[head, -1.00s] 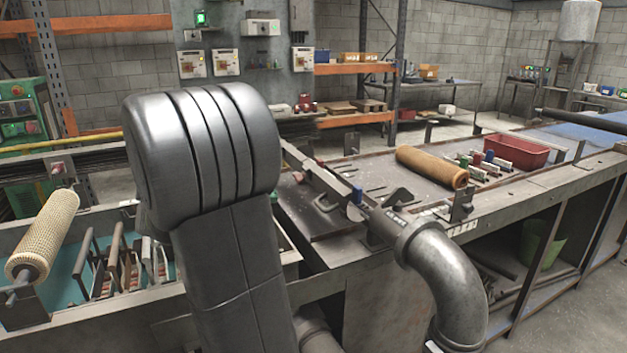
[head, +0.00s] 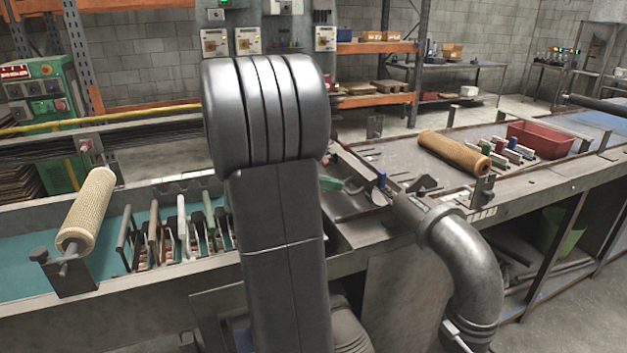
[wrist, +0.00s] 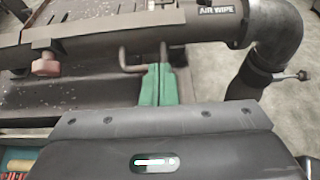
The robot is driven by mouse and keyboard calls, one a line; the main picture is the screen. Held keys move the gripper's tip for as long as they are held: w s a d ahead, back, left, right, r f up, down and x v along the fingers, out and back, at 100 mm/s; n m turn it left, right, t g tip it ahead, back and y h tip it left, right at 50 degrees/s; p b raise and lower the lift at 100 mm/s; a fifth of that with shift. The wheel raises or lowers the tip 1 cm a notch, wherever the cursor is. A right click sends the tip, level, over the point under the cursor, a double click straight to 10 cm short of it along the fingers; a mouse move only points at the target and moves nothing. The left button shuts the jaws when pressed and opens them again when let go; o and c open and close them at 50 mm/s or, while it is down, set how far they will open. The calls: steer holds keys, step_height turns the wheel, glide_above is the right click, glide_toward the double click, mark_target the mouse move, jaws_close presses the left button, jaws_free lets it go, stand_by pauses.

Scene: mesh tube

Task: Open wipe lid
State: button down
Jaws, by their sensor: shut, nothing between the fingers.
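The air wipe shows in the wrist view as a long dark metal bar (wrist: 100,35) with an "AIR WIPE" label at its right end. A bent metal handle (wrist: 127,62) sticks out from the bar's near side. In the head view, my arm hides much of the wipe, and a green fingertip of my gripper (head: 331,183) shows past the arm. The lid looks closed, though its seam is not clear.
A grey elbow pipe (head: 467,255) joins the wipe's right end. A red knob (wrist: 45,65) sits on the bar's left. A brown roller (head: 455,152) and red bin (head: 540,139) lie on the bench beyond.

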mark_target(369, 171)
steer(key=d, duration=0.1)
steer(key=w+d, duration=0.1)
steer(key=d, duration=0.1)
steer(key=d+r, duration=0.1)
steer(key=shift+w+d+p, duration=0.25)
steer(key=shift+w+p, duration=0.05)
steer(key=shift+w, duration=0.1)
steer(key=shift+r, duration=0.1)
steer(key=p, duration=0.2)
steer(key=r+y+p, duration=0.1)
steer(key=p, duration=0.1)
steer(key=shift+w+d+r+g, duration=0.15)
steer(key=shift+d+r+g, duration=0.15)
steer(key=shift+d, duration=0.1)
steer(key=shift+w+d+r+p, duration=0.15)
steer(key=shift+d+r+p, duration=0.2)
steer(key=shift+p, duration=0.35)
steer(key=shift+w+d, duration=0.15)
steer(key=shift+d, duration=0.2)
steer(key=shift+a+f, duration=0.1)
